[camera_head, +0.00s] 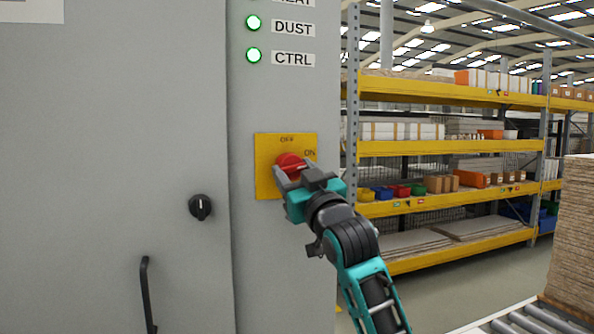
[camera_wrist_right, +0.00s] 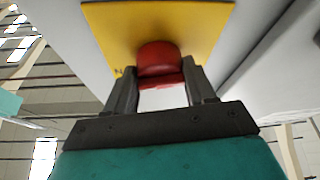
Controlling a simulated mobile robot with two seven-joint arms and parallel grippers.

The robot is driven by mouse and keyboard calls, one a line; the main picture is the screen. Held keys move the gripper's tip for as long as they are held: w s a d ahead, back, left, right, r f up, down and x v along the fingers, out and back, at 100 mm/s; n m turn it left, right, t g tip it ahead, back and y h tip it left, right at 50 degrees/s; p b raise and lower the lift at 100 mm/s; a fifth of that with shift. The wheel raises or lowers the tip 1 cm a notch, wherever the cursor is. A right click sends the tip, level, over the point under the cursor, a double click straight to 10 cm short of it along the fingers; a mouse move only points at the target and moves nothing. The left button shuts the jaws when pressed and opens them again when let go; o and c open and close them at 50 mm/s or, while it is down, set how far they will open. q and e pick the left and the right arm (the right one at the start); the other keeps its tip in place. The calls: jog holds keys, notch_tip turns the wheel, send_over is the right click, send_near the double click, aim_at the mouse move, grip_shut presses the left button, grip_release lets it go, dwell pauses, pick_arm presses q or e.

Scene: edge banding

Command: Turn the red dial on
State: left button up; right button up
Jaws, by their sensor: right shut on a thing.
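The red dial (camera_head: 290,161) sits on a yellow plate (camera_head: 266,180) on the grey cabinet, with OFF printed at the top and ON at the upper right. My right gripper (camera_head: 294,169) is at the dial, its fingers on either side of the red grip. In the right wrist view the dial (camera_wrist_right: 158,60) stands between the fingertips of my right gripper (camera_wrist_right: 160,82), which are shut on it. The gripper hides the lower right of the plate in the head view. My left gripper is not in view.
Shelves (camera_head: 440,147) stand behind on the right. Stacked boards (camera_head: 575,240) and a roller conveyor (camera_head: 530,318) are at the lower right.

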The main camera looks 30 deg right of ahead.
jog(key=shift+r+m+h+p, duration=0.1)
jog(key=shift+m+h+p, duration=0.2)
jog(key=shift+m+h, duration=1)
jog(key=shift+m+y, duration=0.4)
jog(key=shift+m, duration=0.2)
jog(key=o, duration=1)
jog(key=shift+w, duration=0.15)
jog(key=shift+o, duration=0.2)
jog(key=shift+a, duration=0.1)
jog(key=shift+s+f, duration=0.25)
jog(key=b+v, duration=0.2)
jog(key=v, duration=1)
jog(key=shift+s+r, duration=0.15)
jog(key=shift+s, duration=0.15)
